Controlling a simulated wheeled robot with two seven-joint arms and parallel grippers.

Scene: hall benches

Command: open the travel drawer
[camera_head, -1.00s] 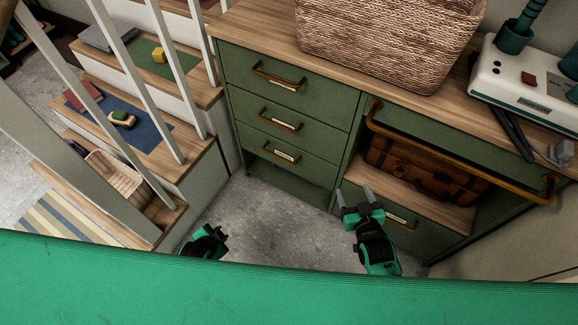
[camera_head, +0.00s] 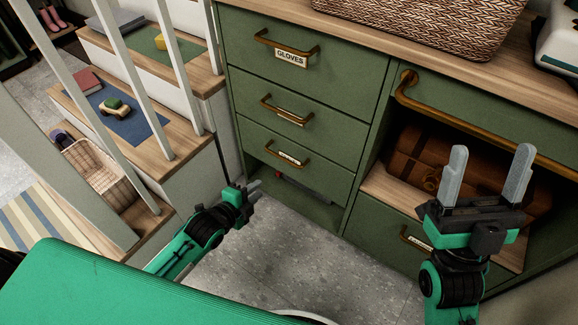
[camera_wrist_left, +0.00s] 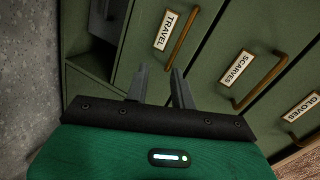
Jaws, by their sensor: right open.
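The travel drawer (camera_head: 320,173) is the lowest of the three stacked green drawers and is shut. Its brass handle (camera_head: 286,153) carries a small label in the head view. In the left wrist view the label reads TRAVEL, beside the long handle (camera_wrist_left: 182,38). My left gripper (camera_head: 257,188) is low in front of the drawer stack, below and left of the handle and apart from it. In the left wrist view its two fingers (camera_wrist_left: 157,74) stand apart with nothing between them. My right gripper (camera_head: 491,155) is open and empty, in front of the right-hand shelf.
The gloves drawer (camera_head: 345,72) and the scarves drawer (camera_head: 335,128) above are shut. A brown suitcase (camera_head: 415,150) lies on the shelf at right, under a brass rail (camera_head: 470,137). White balusters (camera_head: 180,75) and steps stand at left. Grey floor (camera_head: 300,255) is clear below.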

